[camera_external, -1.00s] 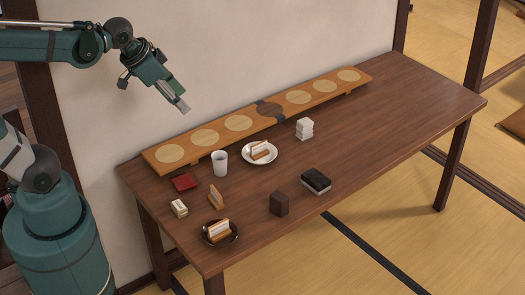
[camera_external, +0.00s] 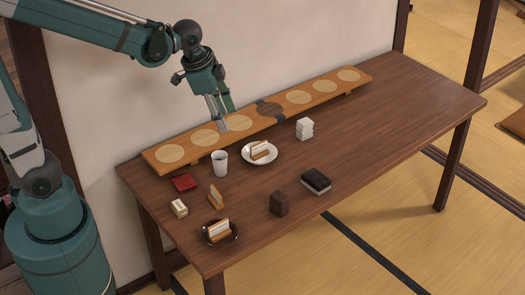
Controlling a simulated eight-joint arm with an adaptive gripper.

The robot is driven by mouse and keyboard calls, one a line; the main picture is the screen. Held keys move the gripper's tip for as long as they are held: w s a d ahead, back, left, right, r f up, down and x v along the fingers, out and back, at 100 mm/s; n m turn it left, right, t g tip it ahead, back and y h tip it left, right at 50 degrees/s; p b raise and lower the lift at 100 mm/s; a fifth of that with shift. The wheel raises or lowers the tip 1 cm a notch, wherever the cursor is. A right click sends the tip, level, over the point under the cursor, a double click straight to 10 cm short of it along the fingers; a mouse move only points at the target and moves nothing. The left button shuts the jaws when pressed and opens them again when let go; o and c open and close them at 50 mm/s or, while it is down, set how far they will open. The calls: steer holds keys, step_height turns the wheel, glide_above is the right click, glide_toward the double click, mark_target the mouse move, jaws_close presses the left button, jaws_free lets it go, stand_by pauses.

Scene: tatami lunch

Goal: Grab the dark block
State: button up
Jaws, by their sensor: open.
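A dark brown block (camera_external: 279,203) stands upright near the front edge of the table, right of the dark plate. My gripper (camera_external: 224,124) is open and empty. It points down in front of the long wooden board at the back, above and behind the white cup. It is well apart from the dark block, up and to the left of it in the picture.
Near the block lies a black box with a pale base (camera_external: 316,182). A white cup (camera_external: 220,163), a white plate (camera_external: 272,158) with a sandwich, a dark plate (camera_external: 234,238) with another, a red square (camera_external: 184,182) and white stack (camera_external: 304,128) stand around. The table's right half is clear.

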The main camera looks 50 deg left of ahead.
steer(key=w+d+f+m+g+b, duration=0.1)
steer(key=w+d+f+m+g, duration=0.1)
steer(key=w+d+f+m, duration=0.35)
steer(key=m+g+b, duration=0.1)
steer(key=m+g, duration=0.1)
steer(key=m, duration=0.1)
glide_above(280, 196)
steer(key=shift+n+y, duration=0.25)
steer(key=shift+y, duration=0.05)
steer(key=f, duration=1.5)
steer(key=shift+a+f, duration=0.2)
steer(key=shift+a, duration=0.1)
steer(key=shift+d+f, duration=0.15)
steer(key=shift+f, duration=0.15)
steer(key=shift+f, duration=1.3)
steer(key=shift+f+b, duration=0.1)
steer(key=shift+b, duration=0.2)
steer(key=shift+f+b, duration=0.6)
steer(key=shift+f, duration=1.9)
steer(key=shift+c, duration=0.3)
